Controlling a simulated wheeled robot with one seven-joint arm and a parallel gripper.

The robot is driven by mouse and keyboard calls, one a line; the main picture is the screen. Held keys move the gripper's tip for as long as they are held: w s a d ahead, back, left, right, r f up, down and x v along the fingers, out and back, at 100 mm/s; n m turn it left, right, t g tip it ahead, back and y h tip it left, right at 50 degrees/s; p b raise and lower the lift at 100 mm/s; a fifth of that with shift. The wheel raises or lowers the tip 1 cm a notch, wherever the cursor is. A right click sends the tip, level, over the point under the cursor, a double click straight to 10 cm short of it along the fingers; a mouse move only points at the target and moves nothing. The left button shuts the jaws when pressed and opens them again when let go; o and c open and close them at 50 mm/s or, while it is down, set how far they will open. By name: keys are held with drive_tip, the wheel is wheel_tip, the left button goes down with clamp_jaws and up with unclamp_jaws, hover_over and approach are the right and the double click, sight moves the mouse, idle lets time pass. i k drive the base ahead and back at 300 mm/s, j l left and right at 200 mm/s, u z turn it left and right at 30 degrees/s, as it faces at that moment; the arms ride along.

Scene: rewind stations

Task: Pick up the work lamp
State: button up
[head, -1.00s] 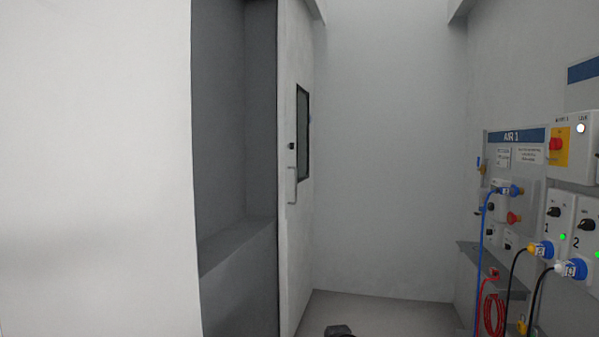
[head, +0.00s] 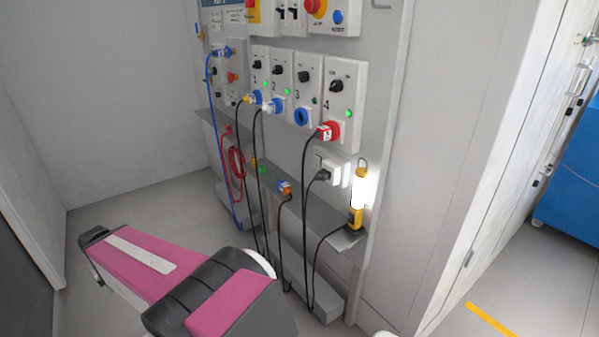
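The work lamp (head: 357,200) stands upright at the right end of a narrow grey shelf (head: 312,212) below the wall panel. It has a yellow base and hook top and a bright lit white tube. A black cable hangs from near its base. My pink and dark grey arm reaches across the lower left of the head view, apart from the lamp. My gripper's fingers do not show.
Numbered outlet boxes (head: 340,88) with plugged cables hang above the shelf. Black cables, a blue hose (head: 215,140) and a coiled red cable (head: 236,162) dangle in front. A lower ledge (head: 318,295) runs beneath. Floor at left (head: 120,205) is clear. A blue cabinet (head: 575,190) stands far right.

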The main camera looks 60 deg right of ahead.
sight(357, 208)
drive_tip(key=k+j, duration=0.3)
drive_tip(key=j, duration=0.2)
drive_tip(key=k+j+z, duration=0.15)
drive_tip(key=k+j, duration=0.15)
drive_tip(key=j, duration=0.2)
drive_tip(key=z, duration=2.5)
drive_tip(key=k+l+u, duration=0.1)
drive_tip(key=l, duration=0.15)
drive_tip(key=k+l+u, duration=0.1)
drive_tip(key=l, duration=0.1)
